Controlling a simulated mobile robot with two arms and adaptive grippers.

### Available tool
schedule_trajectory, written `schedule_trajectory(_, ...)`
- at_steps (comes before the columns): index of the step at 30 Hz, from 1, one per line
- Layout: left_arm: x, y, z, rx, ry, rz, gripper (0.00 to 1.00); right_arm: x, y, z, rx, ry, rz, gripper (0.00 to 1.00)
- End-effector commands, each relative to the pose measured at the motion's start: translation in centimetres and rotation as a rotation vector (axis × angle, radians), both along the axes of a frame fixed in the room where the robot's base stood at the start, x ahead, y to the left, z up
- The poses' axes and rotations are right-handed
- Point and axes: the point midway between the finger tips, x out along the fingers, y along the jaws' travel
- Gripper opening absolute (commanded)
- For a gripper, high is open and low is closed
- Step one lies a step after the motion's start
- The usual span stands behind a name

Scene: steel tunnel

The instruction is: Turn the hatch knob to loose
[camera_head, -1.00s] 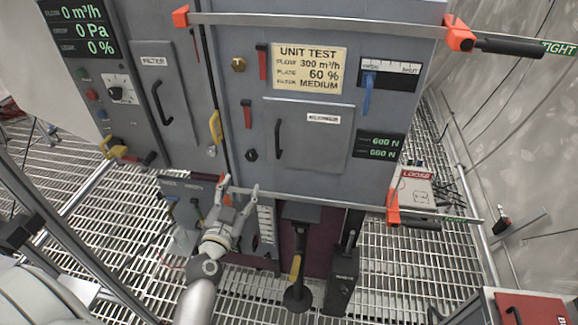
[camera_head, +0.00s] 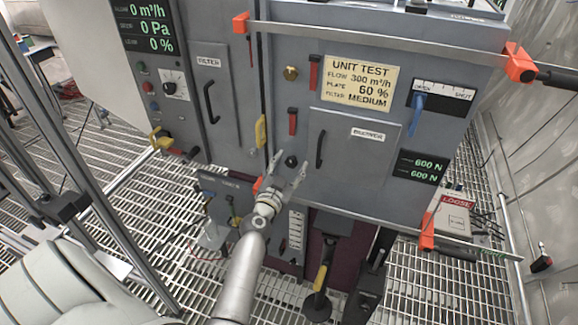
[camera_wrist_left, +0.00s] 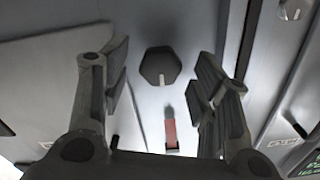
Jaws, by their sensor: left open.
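A small black six-sided knob (camera_head: 291,160) sits on the grey cabinet front, left of the BLOWER door and below a red lever. In the left wrist view the knob (camera_wrist_left: 160,66) has a short white mark at its lower edge and lies between the two finger tips in the picture, beyond them. My left gripper (camera_head: 289,171) is open, its fingers pointing at the panel just below the knob. No contact with the knob shows. A red LOOSE label (camera_head: 456,202) stands at the lower right. My right gripper is not in view.
Red levers (camera_head: 292,121) and a brass knob (camera_head: 290,73) are above the black knob. A yellow handle (camera_head: 260,131) is to its left. A steel bar (camera_head: 350,213) with orange ends runs along the cabinet's lower edge. The BLOWER door (camera_head: 360,150) is to the right.

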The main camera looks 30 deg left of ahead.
Motion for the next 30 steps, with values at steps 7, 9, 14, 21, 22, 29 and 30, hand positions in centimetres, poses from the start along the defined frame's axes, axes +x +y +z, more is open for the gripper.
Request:
schedule_trajectory(7,0.06,0.03,-0.01,0.000,0.000,0.000,0.55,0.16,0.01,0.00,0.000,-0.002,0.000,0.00)
schedule_trajectory(9,0.04,0.03,-0.02,0.000,0.000,0.000,0.46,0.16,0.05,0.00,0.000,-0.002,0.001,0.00)
schedule_trajectory(14,0.04,0.02,-0.02,0.000,0.000,0.000,0.26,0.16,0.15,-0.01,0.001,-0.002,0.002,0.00)
schedule_trajectory(21,0.04,0.02,-0.02,-0.003,-0.001,0.000,0.10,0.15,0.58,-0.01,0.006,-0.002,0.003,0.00)
schedule_trajectory(22,0.03,0.01,-0.02,-0.005,-0.001,0.000,0.10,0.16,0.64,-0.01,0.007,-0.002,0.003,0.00)
schedule_trajectory(29,0.01,0.03,-0.02,-0.065,-0.015,-0.001,0.10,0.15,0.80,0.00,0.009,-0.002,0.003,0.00)
schedule_trajectory(30,0.01,0.04,-0.02,-0.086,-0.020,-0.001,0.10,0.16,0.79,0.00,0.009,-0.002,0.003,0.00)
